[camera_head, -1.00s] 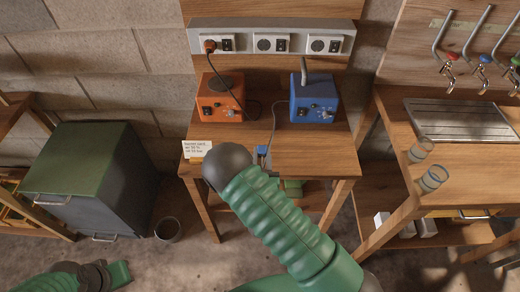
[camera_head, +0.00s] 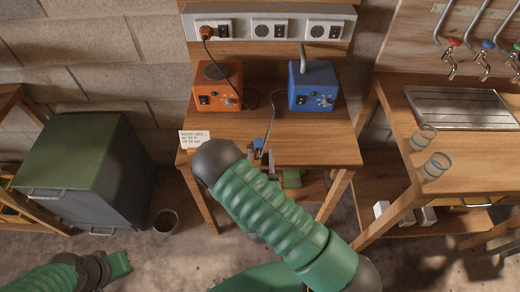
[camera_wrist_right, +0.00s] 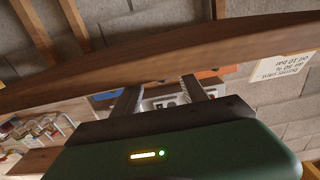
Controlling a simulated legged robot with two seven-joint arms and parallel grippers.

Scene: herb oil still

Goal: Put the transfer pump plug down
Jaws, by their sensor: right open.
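The blue pump (camera_head: 312,86) stands at the back right of the small wooden table (camera_head: 225,128). Its dark cord runs forward to a small blue plug (camera_head: 258,143) at the table's front edge. My right gripper (camera_head: 262,158) is at that edge, just in front of the plug and partly hidden by my arm. In the right wrist view its two fingers (camera_wrist_right: 160,94) are apart, with no plug discernible between them. I cannot tell whether a finger touches the plug. Part of my left arm shows at lower left, with no fingers visible.
An orange pump (camera_head: 217,86) stands left of the blue one, its plug in the socket strip (camera_head: 288,29) behind. A note card (camera_head: 194,140) is at the table's front left. Two glasses (camera_head: 436,166) stand on the right bench. A green-lidded bin (camera_head: 70,150) is at left.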

